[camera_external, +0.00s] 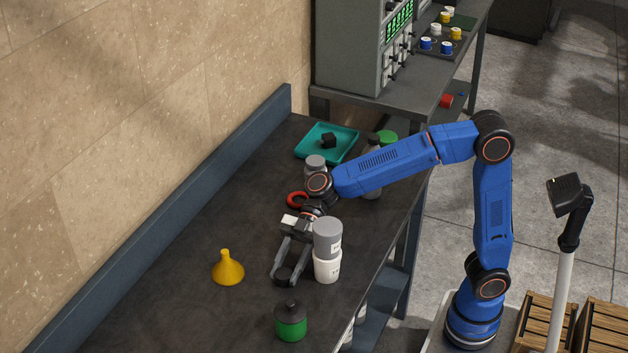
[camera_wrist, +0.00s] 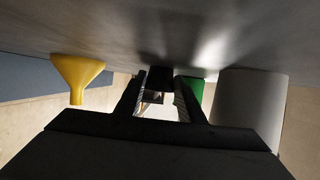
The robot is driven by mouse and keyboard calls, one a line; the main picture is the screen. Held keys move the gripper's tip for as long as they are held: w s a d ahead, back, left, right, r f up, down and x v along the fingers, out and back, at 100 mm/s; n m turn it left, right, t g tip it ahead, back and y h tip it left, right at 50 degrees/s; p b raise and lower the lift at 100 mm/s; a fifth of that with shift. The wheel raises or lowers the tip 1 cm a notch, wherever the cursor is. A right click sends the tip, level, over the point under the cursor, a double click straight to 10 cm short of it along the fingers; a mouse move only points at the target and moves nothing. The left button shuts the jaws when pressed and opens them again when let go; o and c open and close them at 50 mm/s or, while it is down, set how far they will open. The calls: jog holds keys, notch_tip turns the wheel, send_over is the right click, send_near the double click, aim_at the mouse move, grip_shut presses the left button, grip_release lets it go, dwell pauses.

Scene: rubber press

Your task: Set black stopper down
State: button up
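The black stopper (camera_external: 287,275) is a small dark piece between my gripper's fingertips, low over the dark bench top. My gripper (camera_external: 289,268) points down and toward the front of the bench, its two fingers on either side of the stopper. In the wrist view, which is upside down, the stopper (camera_wrist: 160,78) fills the space between the fingertips (camera_wrist: 159,84). I cannot tell for sure whether its underside touches the bench.
A grey-and-white container (camera_external: 327,265) stands close right of my gripper. A yellow funnel (camera_external: 228,268) stands to the left, and a green jar with a black top (camera_external: 291,328) in front. A teal tray (camera_external: 309,153) holding a black block (camera_external: 328,140) and a red ring (camera_external: 295,201) lie farther back.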

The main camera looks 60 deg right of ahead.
jog(key=shift+c, duration=0.5)
jog(key=shift+r, duration=0.25)
jog(key=v, duration=0.2)
jog(key=f+v, duration=0.1)
jog(key=v, duration=0.5)
jog(key=shift+d+f, duration=0.2)
jog(key=shift+d, duration=0.15)
notch_tip(320, 180, up, 12)
send_over(251, 299)
notch_tip(251, 299, down, 10)
jog(key=shift+a+r, duration=0.1)
jog(key=shift+r, duration=0.05)
jog(key=shift+f, duration=2.1)
jog(key=shift+f, duration=0.15)
